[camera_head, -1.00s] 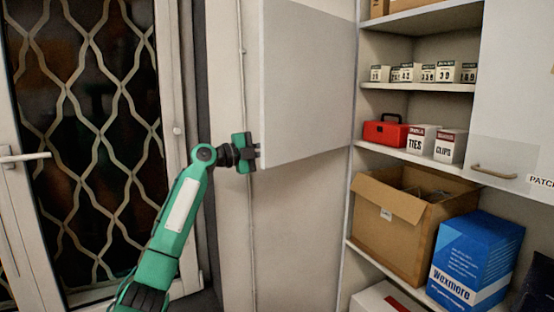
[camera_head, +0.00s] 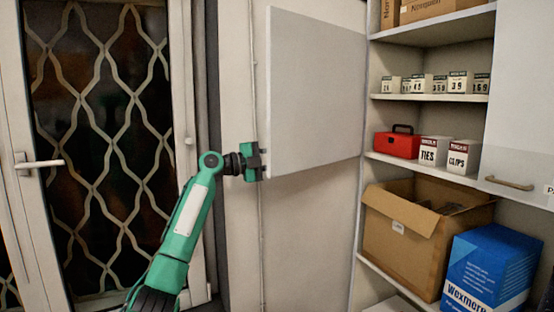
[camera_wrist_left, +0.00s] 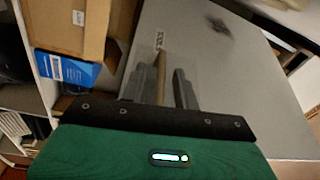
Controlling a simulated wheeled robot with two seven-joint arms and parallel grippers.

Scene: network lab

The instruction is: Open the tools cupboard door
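The tools cupboard door (camera_head: 315,90) is a plain pale grey panel. It stands swung wide out to the left of the shelves in the head view. My left gripper (camera_head: 263,162) is at its lower outer corner. In the left wrist view, the door (camera_wrist_left: 225,85) carries a small label and a brown bar handle (camera_wrist_left: 162,75). The handle lies between the two dark fingers of my left gripper (camera_wrist_left: 165,82), with a gap to the right finger. Whether the left finger touches it I cannot tell. My right gripper is not in view.
The open shelves hold several small boxes, a red toolbox (camera_head: 398,143), a cardboard box (camera_head: 401,245) and a blue box (camera_head: 487,272). Another cupboard door (camera_head: 520,90) is shut on the right. A glazed door with a lattice (camera_head: 100,130) stands at the left.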

